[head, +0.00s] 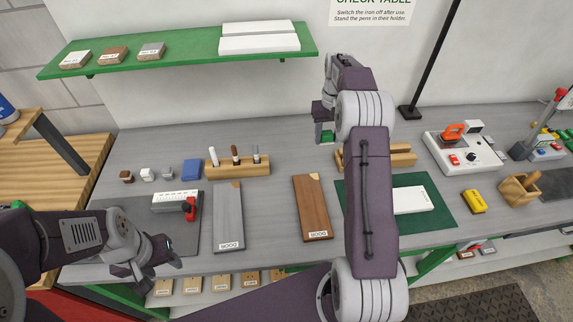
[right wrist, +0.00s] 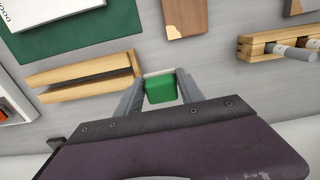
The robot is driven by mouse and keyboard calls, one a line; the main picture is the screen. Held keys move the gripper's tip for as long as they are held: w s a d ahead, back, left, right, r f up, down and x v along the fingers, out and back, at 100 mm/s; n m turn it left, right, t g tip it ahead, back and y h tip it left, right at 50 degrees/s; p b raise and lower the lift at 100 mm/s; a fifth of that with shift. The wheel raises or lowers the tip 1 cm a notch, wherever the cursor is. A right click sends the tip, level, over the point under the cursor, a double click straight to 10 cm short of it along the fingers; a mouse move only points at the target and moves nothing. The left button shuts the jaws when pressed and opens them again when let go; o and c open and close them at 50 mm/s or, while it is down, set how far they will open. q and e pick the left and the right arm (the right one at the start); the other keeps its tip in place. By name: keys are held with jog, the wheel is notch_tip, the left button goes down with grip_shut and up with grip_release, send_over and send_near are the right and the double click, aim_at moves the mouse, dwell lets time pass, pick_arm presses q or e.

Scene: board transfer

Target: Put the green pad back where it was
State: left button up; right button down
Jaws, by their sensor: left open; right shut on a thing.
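The green pad (right wrist: 160,88) is between the two fingers of my right gripper (right wrist: 160,78), which is shut on it, in the right wrist view. In the head view the green pad (head: 327,137) shows small under my right gripper (head: 324,130), over the back of the grey bench, left of the slotted wooden holder (head: 406,156). I cannot tell whether the pad touches the bench. My left gripper (head: 152,264) is open and empty at the bench's front left edge.
My right arm hides part of the slotted holder and green mat (head: 440,215). A wooden pen holder (head: 237,168) with pens, a blue block (head: 192,169) and small cubes stand left. A grey board (head: 228,222) and brown board (head: 312,210) lie in front. A green shelf (head: 190,65) hangs above.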

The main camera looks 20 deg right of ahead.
jog(key=shift+s+d+f, duration=0.15)
jog(key=shift+d+f, duration=0.3)
jog(key=shift+f, duration=0.05)
jog(key=shift+s+d+f, duration=0.1)
jog(key=shift+s+d, duration=0.1)
jog(key=shift+d, duration=0.15)
jog(key=p, duration=0.2)
send_over(296, 161)
notch_tip(296, 161, down, 7)
jog(key=shift+a, duration=0.1)
notch_tip(296, 161, down, 4)
jog(key=shift+r+p, duration=0.1)
jog(key=shift+p, duration=0.7)
jog(key=shift+f, duration=0.25)
jog(key=c, duration=0.7)
grip_release()
jog(key=shift+c, duration=0.2)
